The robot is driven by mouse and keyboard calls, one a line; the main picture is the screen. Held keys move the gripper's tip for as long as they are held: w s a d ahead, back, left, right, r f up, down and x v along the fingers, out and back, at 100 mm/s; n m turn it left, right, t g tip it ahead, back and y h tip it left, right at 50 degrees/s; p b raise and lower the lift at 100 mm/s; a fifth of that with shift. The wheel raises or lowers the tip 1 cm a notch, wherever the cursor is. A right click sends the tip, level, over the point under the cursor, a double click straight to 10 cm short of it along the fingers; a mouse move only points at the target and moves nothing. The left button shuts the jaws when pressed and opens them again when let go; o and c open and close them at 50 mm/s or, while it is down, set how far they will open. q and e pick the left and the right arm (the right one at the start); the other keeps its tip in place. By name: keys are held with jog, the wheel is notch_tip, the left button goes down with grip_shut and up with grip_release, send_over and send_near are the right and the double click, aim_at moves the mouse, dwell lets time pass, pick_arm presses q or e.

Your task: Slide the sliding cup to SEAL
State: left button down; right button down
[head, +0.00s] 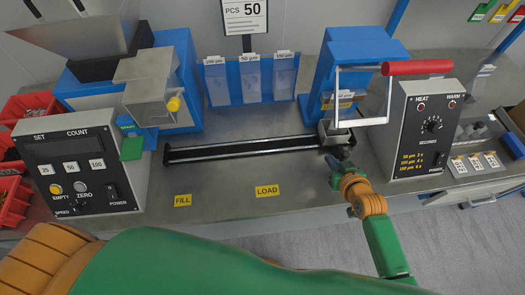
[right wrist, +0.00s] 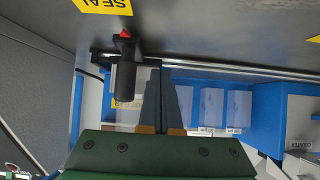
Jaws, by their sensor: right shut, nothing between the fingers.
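The sliding cup (head: 335,134) is a grey block at the right end of the dark rail (head: 240,148), below the blue sealer. In the right wrist view its dark upright handle (right wrist: 127,80) has a red pointer (right wrist: 125,35) beside the yellow SEAL label (right wrist: 107,6). My right gripper (head: 343,160) is at the cup's near side; in its wrist view the fingers (right wrist: 162,72) are shut and empty, just beside the handle. I cannot tell whether they touch it. The SEAL label is hidden in the head view. My left gripper is out of view.
The blue sealer (head: 360,50) has a raised frame with a red handle (head: 416,67) above the cup. The heat control box (head: 420,130) stands to the right. The counter box (head: 80,170) and hopper are left. FILL (head: 183,200) and LOAD (head: 267,190) labels lie before the rail.

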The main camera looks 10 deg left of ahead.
jog(key=shift+w+d+b, duration=0.15)
jog(key=shift+w+d, duration=0.1)
jog(key=shift+d, duration=0.35)
jog(key=shift+w+d+b, duration=0.15)
jog(key=shift+w+d, duration=0.05)
jog(key=shift+d, duration=0.55)
jog(key=shift+s+a+r+p, duration=0.15)
jog(key=shift+a+p, duration=0.15)
jog(key=shift+a, duration=0.2)
jog(key=shift+s+a+f+p, duration=0.15)
jog(key=shift+a+p, duration=0.15)
jog(key=shift+a, duration=0.2)
jog(key=p+v, duration=0.8)
